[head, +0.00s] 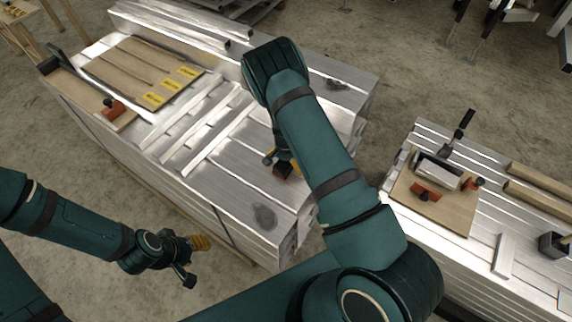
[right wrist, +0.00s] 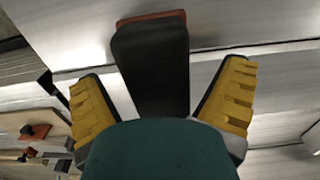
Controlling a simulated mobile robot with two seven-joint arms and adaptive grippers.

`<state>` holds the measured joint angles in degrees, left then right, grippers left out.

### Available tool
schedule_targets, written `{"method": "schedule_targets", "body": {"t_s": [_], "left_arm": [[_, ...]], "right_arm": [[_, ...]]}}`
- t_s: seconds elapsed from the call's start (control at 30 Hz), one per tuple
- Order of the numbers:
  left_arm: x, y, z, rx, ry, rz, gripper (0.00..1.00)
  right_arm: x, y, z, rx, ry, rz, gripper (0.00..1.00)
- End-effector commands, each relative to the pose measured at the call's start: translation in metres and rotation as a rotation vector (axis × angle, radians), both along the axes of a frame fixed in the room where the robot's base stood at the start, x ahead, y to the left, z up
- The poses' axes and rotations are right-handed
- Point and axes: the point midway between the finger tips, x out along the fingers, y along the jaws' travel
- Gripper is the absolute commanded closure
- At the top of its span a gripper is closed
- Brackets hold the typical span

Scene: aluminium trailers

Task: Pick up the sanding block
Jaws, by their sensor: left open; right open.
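The sanding block, a dark block with a red-orange edge (right wrist: 150,62), lies on the aluminium trailer bed. In the head view only a small red and dark part of it (head: 283,171) shows beside my right arm. My right gripper (head: 269,157) is at the block, and my arm hides much of it. In the right wrist view its yellow-padded fingers (right wrist: 160,78) are spread, one on each side of the block, with gaps visible. My left gripper (head: 195,261) is open and empty, low in front of the trailer.
The left trailer bed (head: 235,165) carries a wooden board (head: 130,70) with yellow labels and an orange tool (head: 113,108). The right trailer (head: 480,255) holds a board with a metal piece (head: 438,172) and orange tools (head: 426,191). Concrete floor separates the trailers.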

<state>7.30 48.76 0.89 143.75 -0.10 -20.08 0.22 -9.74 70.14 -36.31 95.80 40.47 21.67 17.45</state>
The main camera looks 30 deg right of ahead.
Motion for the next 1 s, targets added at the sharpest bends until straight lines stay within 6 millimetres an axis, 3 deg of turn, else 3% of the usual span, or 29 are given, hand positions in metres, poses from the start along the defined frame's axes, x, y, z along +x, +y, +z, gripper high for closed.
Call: {"method": "schedule_targets", "body": {"t_s": [0.27,0.5,0.83,1.0], "left_arm": [[0.001,0.0,-0.001,0.0,-0.001,0.0,0.53],[0.0,0.0,-0.001,0.0,-0.001,0.0,0.53],[0.0,0.0,0.0,0.0,-0.001,0.0,0.53],[-0.001,0.0,0.006,0.0,0.002,-0.001,0.53]], "right_arm": [[0.0,0.0,-0.006,0.0,-0.001,0.0,0.05],[0.0,0.0,-0.005,0.0,-0.001,0.0,0.86],[0.001,0.0,-0.002,0.0,-0.002,0.0,0.86],[0.001,0.0,0.022,0.0,-0.002,0.0,0.86]]}}
